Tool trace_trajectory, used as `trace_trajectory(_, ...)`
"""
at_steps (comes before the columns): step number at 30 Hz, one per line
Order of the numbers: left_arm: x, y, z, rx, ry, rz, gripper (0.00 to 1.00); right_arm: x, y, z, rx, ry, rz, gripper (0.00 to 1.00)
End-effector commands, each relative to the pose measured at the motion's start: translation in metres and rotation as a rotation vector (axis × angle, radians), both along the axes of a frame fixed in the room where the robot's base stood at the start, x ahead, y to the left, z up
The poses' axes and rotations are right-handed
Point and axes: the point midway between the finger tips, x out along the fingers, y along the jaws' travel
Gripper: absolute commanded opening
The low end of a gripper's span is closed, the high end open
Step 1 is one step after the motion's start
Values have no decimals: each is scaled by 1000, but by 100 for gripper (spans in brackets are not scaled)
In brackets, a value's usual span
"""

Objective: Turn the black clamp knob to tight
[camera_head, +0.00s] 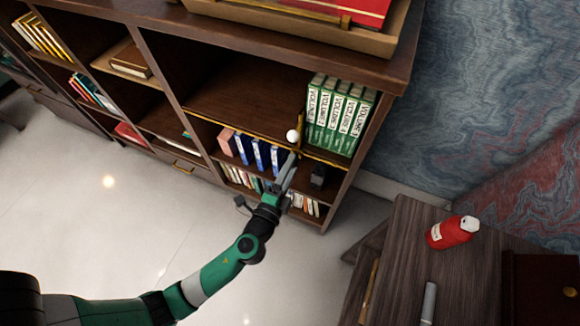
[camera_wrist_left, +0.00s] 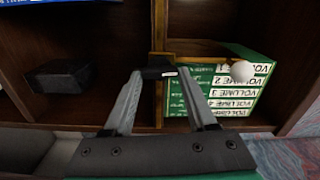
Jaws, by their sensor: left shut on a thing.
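The black clamp knob (camera_wrist_left: 157,72) shows in the left wrist view, with a small white mark on its near side. It sits at a brass upright beside the green volumes. My left gripper (camera_wrist_left: 160,78) has one fingertip on each side of the knob and is shut on it. In the head view my left gripper (camera_head: 290,160) reaches up to the front of the bookcase, just below a white ball (camera_head: 292,136). The knob cannot be made out there. My right gripper is not in view.
Green volumes (camera_head: 338,114) stand upright to the right of the brass upright (camera_head: 302,118). A dark box (camera_head: 318,175) sits on the shelf below, right of the gripper. Blue books (camera_head: 260,153) stand to its left. A red bottle (camera_head: 450,232) lies on the side table.

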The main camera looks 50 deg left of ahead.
Motion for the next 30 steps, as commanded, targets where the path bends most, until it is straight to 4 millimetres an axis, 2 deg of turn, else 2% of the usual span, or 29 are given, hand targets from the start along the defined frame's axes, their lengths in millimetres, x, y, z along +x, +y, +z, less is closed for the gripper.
trace_trajectory(9, 0, 0, 0, 80, 35, -1, 2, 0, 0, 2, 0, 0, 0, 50)
trace_trajectory(22, 0, 0, 0, 86, 36, -1, 2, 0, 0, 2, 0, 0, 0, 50)
trace_trajectory(23, 0, 0, 0, 86, 36, -1, 63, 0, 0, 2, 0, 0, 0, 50)
trace_trajectory(27, 0, 0, 0, 85, 37, 0, 88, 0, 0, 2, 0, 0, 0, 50)
trace_trajectory(30, 0, 0, 0, 85, 37, 0, 88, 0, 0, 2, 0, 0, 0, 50)
